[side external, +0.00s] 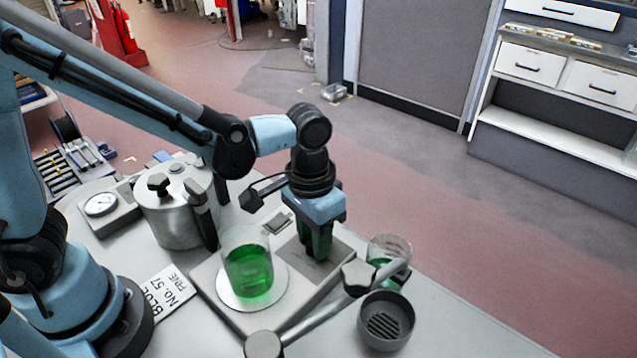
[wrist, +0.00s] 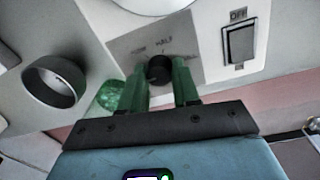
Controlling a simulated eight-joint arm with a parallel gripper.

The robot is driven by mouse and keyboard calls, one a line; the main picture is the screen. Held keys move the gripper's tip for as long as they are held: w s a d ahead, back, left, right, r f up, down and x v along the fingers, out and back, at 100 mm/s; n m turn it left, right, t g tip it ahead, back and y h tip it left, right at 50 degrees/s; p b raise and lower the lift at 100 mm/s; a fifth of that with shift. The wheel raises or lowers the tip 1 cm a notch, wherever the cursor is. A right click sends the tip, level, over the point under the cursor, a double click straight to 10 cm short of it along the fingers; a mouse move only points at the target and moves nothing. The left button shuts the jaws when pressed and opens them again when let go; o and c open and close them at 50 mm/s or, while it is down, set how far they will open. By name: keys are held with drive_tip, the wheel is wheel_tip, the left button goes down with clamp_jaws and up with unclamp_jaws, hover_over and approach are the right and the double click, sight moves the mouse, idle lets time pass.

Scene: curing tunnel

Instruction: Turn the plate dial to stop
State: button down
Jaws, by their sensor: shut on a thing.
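The plate dial (wrist: 160,68) is a small dark round knob on a grey label panel in the wrist view. My gripper (wrist: 160,82) has its green fingers closed on either side of it. Lettering above the dial seems to include "HALF"; a clear pointer cannot be made out. In the side external view my gripper (side external: 315,248) points down at the front panel of the plate unit (side external: 213,287), and its fingers hide the dial. A glass beaker of green liquid (side external: 248,270) stands on the unit's round white plate (side external: 280,291).
A rocker switch (wrist: 240,42) marked OFF sits right of the dial in the wrist view. A second glass with green liquid (side external: 390,250), a clamp rod (side external: 320,318) and a grey slotted bowl (side external: 386,320) stand close by. A metal pot (side external: 172,215) and gauge (side external: 100,205) are left.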

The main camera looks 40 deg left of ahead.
sight(311, 239)
drive_tip(key=c, duration=0.8)
unclamp_jaws()
drive_tip(key=r, duration=1.2)
drive_tip(key=shift+a, duration=0.3)
drive_tip(key=shift+a, duration=0.1)
drive_tip(key=shift+s+a+f+n+t+y, duration=0.1)
drive_tip(key=shift+s+a+f+n+t, duration=0.35)
drive_tip(key=shift+a+t, duration=1.35)
drive_tip(key=shift+s+a+f+n+t+y, duration=0.15)
drive_tip(key=shift+s+a+f+t, duration=0.35)
drive_tip(key=shift+a, duration=2.55)
drive_tip(key=shift+s+a+f+n+t+y, duration=0.1)
drive_tip(key=shift+s+a+f+n+t, duration=0.4)
drive_tip(key=shift+a+t, duration=1.3)
